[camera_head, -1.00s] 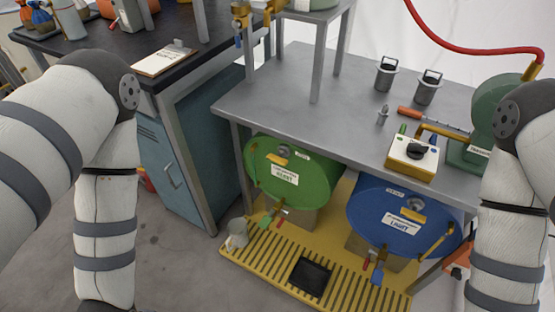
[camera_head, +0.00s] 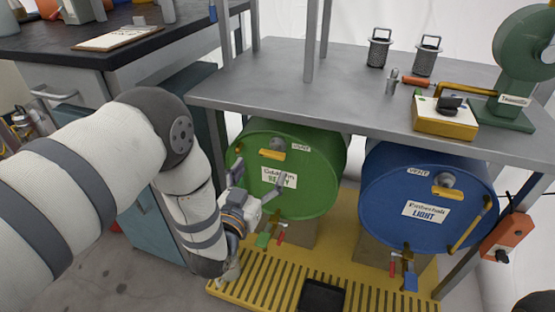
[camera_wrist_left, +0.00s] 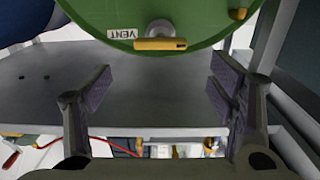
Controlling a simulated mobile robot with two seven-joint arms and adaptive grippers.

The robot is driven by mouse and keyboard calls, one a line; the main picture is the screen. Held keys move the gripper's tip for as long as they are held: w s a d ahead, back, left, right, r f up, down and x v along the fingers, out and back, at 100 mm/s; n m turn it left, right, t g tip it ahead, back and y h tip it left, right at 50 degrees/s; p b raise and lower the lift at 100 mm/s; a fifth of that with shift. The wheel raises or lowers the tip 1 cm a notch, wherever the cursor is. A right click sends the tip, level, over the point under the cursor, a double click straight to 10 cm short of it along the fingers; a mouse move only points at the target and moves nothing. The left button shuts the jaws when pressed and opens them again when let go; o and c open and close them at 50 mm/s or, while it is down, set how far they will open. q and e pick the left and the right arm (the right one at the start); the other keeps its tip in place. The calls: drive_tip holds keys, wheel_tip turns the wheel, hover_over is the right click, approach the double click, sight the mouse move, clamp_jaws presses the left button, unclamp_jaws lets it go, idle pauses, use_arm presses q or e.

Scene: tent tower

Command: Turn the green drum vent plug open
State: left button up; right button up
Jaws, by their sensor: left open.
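The green drum (camera_head: 325,185) lies on its side under the grey bench, its round face toward me. Its vent plug (camera_head: 272,154), a grey knob with a yellow bar handle, sits near the top of that face beside a VENT label. The bar lies roughly level. My left gripper (camera_head: 258,180) is open and empty in front of the drum face, below the plug. In the left wrist view the plug (camera_wrist_left: 160,40) is at the top centre, beyond the spread fingers (camera_wrist_left: 160,85) and apart from them. My right gripper is not in view.
A blue drum (camera_head: 385,225) with its own vent plug lies to the right. Small taps hang below both drums, over a yellow slatted tray (camera_head: 265,285) holding a black pan (camera_head: 322,297). The bench top (camera_head: 270,85) overhangs the drums. A blue cabinet (camera_head: 150,225) stands left.

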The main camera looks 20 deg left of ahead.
sight(274, 150)
use_arm(q)
drive_tip(key=w+b, duration=0.1)
drive_tip(key=w, duration=0.6)
drive_tip(key=shift+w+d+f+b, duration=0.1)
drive_tip(key=shift+w+f+b, duration=0.1)
drive_tip(key=shift+w+b, duration=0.2)
drive_tip(key=shift+w+r, duration=0.15)
drive_tip(key=shift+w, duration=0.45)
drive_tip(key=c, duration=1.2)
